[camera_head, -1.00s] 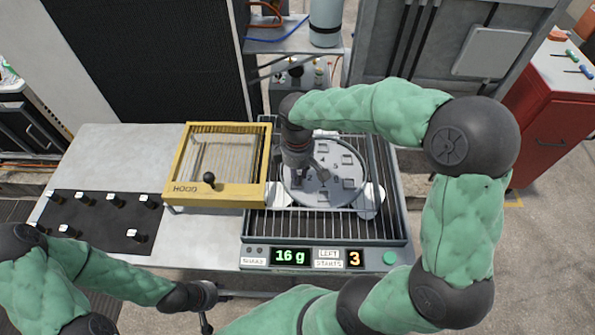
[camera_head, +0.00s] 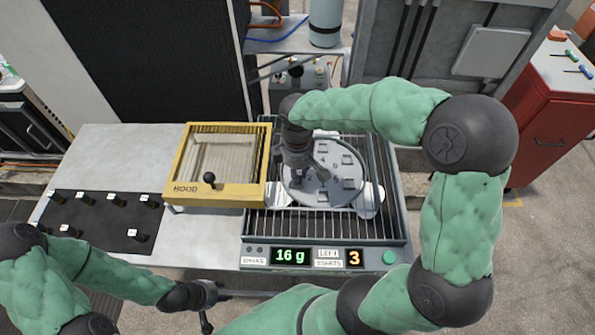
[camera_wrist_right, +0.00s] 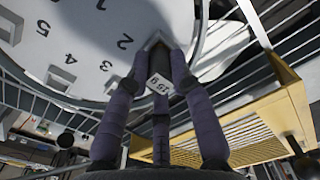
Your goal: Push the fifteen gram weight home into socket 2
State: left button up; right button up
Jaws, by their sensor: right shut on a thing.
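In the right wrist view the fifteen gram weight (camera_wrist_right: 160,84) is between the fingers of my right gripper (camera_wrist_right: 160,62), its white "15 g" label facing the camera. The gripper is shut on it. The weight's far end is at the square opening of socket 2 (camera_wrist_right: 154,40), next to the printed 2 on the grey round plate (camera_wrist_right: 90,38). How deep it sits is hidden by the fingers. In the head view my right gripper (camera_head: 318,174) is over the left part of the plate and the weight is hidden. My left gripper (camera_head: 207,316) is low at the front edge, its fingers unclear.
A yellow hood (camera_head: 180,195) with a black knob stands left of the plate. A barred frame surrounds the plate. The front panel (camera_head: 320,257) reads 16 g and 3, with a green button. A black mat (camera_head: 98,226) with several small weights lies at the left.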

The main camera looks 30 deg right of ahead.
jog(key=shift+f, duration=0.4)
dwell(1.3)
jog(key=o, duration=0.9)
jog(key=shift+c, duration=0.2)
notch_tip(320, 180, up, 12)
